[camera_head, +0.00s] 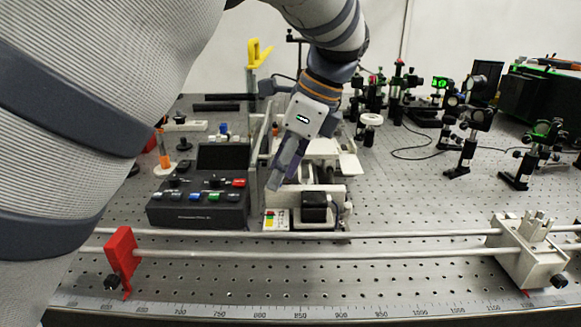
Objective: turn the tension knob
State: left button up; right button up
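My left arm comes in from the upper left, and its gripper (277,184) points down at the middle of the bench. The fingers are seen side-on above a light metal device with a black block (316,207) at its front. I cannot tell if the fingers are apart or touching anything. No part is clearly marked as the tension knob. Small black knobs show on the red rail clamp (121,252) and on the grey rail carriage (530,256). Parts of the device behind the gripper are hidden. My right gripper is not in view.
A black control box (199,207) with coloured buttons stands left of the gripper. Two metal rails (380,250) run across the front. Several optics mounts (474,120) stand at the right and back. Much of the perforated tabletop (420,200) right of the device is clear.

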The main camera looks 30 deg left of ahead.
pick_arm(q)
jog(key=shift+f, duration=0.15)
grip_shut()
jog(key=shift+n, duration=0.3)
jog(key=n, duration=0.1)
jog(key=n+g, duration=0.1)
jog(key=shift+w+a+n+h, duration=0.15)
jog(key=shift+n+h, duration=0.15)
jog(key=shift+h, duration=0.1)
jog(key=n+g, duration=0.1)
jog(key=n, duration=0.1)
jog(key=shift+w+f+n, duration=0.1)
jog(key=shift+n, duration=0.2)
jog(key=shift+a+n+g+h, duration=0.15)
jog(key=shift+n+h, duration=0.25)
jog(key=shift+n, duration=0.45)
jog(key=shift+a+n+g+h, duration=0.15)
jog(key=shift+n+h, duration=0.25)
jog(key=shift+n, duration=0.45)
jog(key=shift+d, duration=0.1)
